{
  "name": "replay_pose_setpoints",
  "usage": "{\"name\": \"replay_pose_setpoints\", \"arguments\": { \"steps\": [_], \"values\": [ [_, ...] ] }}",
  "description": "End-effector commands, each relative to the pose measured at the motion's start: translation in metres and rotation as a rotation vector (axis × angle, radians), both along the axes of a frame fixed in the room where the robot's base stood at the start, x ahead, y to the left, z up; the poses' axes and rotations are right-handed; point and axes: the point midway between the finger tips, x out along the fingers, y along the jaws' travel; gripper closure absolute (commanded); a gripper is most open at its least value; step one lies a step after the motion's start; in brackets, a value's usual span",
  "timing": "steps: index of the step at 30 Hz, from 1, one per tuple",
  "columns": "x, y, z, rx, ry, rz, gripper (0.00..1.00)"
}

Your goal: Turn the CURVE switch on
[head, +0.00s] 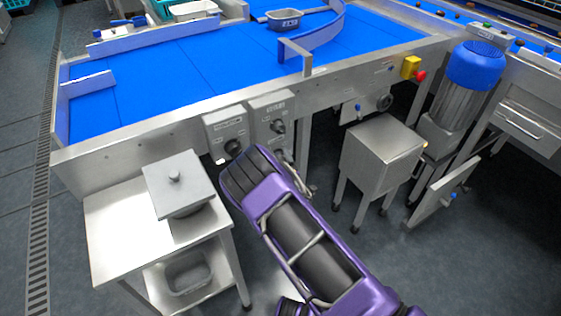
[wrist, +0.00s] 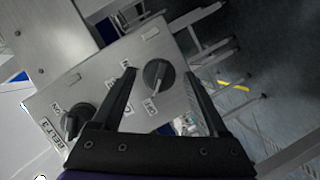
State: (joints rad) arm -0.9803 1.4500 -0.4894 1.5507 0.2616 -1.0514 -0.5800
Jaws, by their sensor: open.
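A grey switch panel (wrist: 100,75) fills much of the wrist view, with two dark rotary switches. One switch (wrist: 158,72) lies between my gripper's fingers; a label starting with what looks like C is partly hidden by the left finger, and an OFF mark sits below the knob. The other switch (wrist: 76,120) is outside the left finger, near a BELT 3 label. My gripper (wrist: 160,74) is open, one finger on each side of the first switch; contact cannot be told. In the head view, the right box (head: 270,107) carries a knob (head: 278,127); my arm hides the fingertips.
A second switch box (head: 224,124) is on the left, on the conveyor frame (head: 130,146). A steel side table (head: 105,240) with a lidded box (head: 176,183) stands left of my arm. A steel stool-like cabinet (head: 380,150) and a blue-topped motor (head: 475,65) are to the right.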

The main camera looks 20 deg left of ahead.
Motion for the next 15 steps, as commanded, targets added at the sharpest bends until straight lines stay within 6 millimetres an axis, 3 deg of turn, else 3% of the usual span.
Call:
{"name": "replay_pose_setpoints", "arguments": {
  "steps": [11,15],
  "values": [
    [0.0059,0.0033,-0.0009,0.0,0.0,0.0,0.23],
    [0.0056,0.0034,-0.0009,0.0,0.0,0.0,0.45]
  ]
}}
